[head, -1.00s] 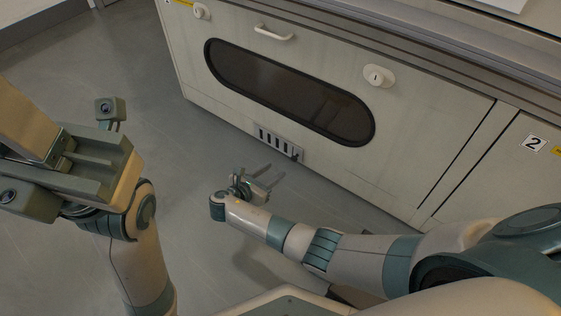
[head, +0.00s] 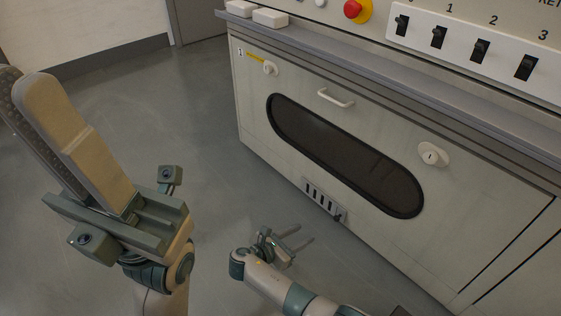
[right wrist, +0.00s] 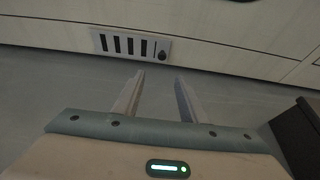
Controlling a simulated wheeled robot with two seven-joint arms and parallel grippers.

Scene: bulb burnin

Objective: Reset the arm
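My right gripper (head: 304,234) is low over the floor in front of the cabinet, its two thin fingers apart and nothing between them. In the right wrist view its fingers (right wrist: 160,76) are also spread and empty, pointing toward the slotted vent at the cabinet's foot. My left gripper (head: 38,85) is large and near at the left of the head view, its fingers pointing up. Its fingers overlap from this angle, so I cannot tell their gap. No object shows in it.
The cabinet's oval-windowed door (head: 345,155) has a handle (head: 335,98) and a latch knob (head: 433,154). Above are a ledge, a red button (head: 353,9), several black switches (head: 480,50) and white blocks (head: 270,18). A slotted vent (head: 322,199) is low down. Floor (head: 200,110) at left is clear.

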